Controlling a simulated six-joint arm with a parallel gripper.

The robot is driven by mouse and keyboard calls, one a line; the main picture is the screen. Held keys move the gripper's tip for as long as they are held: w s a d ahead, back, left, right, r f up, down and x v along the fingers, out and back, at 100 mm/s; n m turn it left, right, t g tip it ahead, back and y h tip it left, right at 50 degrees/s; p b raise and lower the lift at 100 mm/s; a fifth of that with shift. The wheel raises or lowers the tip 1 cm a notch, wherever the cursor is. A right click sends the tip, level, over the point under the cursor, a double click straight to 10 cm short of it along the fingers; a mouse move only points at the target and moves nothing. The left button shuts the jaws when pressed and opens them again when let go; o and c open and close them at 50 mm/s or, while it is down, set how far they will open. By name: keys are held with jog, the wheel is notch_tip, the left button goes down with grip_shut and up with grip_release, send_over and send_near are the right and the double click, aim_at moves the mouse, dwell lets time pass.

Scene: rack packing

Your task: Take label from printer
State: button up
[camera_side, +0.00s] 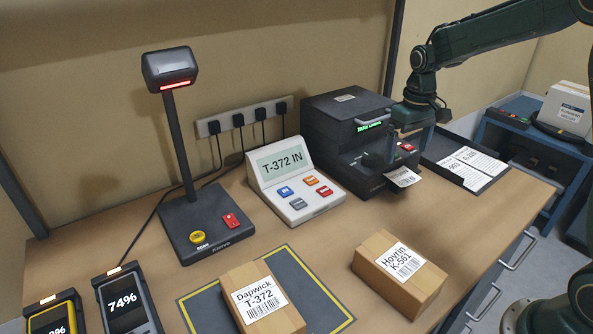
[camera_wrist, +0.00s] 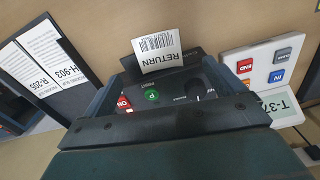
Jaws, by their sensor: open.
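The black label printer (camera_side: 345,135) stands at the back right of the bench, with a lit green display. A white label (camera_side: 403,177) sticks out of its front slot. In the wrist view the label (camera_wrist: 158,50) reads RETURN above a barcode. My gripper (camera_side: 410,147) is at the printer's front right, above and behind the label. In the wrist view my gripper (camera_wrist: 155,88) is open, its fingers spread on either side of the printer's button panel (camera_wrist: 155,97). The label lies beyond the fingertips and nothing is held. The side view partly hides the fingers against the printer.
A tray with printed sheets (camera_side: 470,166) lies right of the printer. A keypad console (camera_side: 293,182) reading T-372 IN stands left. Two labelled boxes (camera_side: 255,318) (camera_side: 370,250) sit in front. A scanner stand (camera_side: 180,140) and two handhelds (camera_side: 128,300) are at left.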

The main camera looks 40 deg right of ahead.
aim_at(402, 177)
jog(key=shift+f, duration=0.5)
jog(key=shift+f, duration=0.15)
jog(key=shift+d+f, duration=0.1)
jog(key=shift+f, duration=2.35)
jog(key=c, duration=1)
